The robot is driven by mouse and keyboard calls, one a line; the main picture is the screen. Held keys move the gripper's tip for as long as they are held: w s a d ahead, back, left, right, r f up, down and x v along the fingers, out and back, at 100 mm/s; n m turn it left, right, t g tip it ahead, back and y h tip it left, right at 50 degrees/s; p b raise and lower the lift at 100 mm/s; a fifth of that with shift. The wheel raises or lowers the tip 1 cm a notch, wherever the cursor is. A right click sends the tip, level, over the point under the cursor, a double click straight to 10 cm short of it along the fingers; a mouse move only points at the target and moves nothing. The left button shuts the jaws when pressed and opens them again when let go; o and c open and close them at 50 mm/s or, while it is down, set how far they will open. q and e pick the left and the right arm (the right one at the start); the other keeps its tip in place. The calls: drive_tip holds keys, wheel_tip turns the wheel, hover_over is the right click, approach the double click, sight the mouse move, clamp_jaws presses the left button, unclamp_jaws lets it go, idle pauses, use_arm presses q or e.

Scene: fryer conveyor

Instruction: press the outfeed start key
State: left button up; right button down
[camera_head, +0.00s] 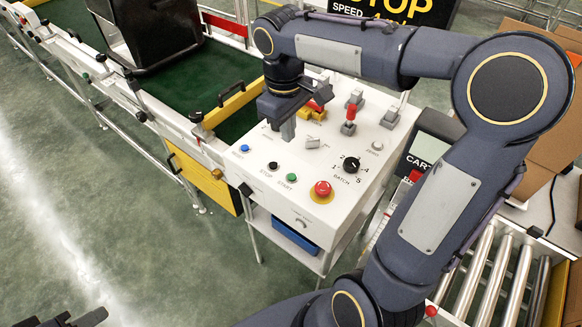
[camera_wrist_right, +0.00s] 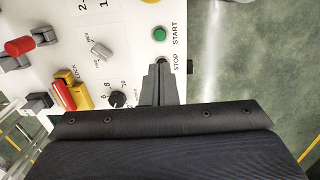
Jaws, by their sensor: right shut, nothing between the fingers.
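The start key is a green round button (camera_head: 291,178) beside the word START on the white control panel (camera_head: 262,205). It also shows in the wrist view (camera_wrist_right: 159,34), uncovered, just beyond my fingertips. The black STOP button (camera_head: 272,166) sits to its left in the head view; in the wrist view my fingers largely cover it. My right gripper (camera_head: 288,132) is shut and empty, pointing down over the panel, behind the button row in the head view. Its fingers show together in the wrist view (camera_wrist_right: 160,70). Only dark tips of my left gripper (camera_head: 78,319) show at the bottom left.
A red emergency button (camera_head: 321,190) is right of the green one. A blue button (camera_head: 244,148), black BATCH dial (camera_head: 351,164) and red-tipped lever (camera_head: 351,113) share the panel. A green conveyor (camera_head: 180,88) runs behind left; rollers (camera_head: 490,275) lie right. Floor at left is clear.

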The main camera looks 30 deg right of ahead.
sight(292, 176)
drive_tip(key=f, duration=0.8)
drive_tip(key=f+b, duration=0.1)
drive_tip(key=f, duration=0.3)
drive_tip(key=shift+s+d+f, duration=0.15)
drive_tip(key=shift+d+f, duration=0.1)
drive_tip(key=shift+f, duration=0.15)
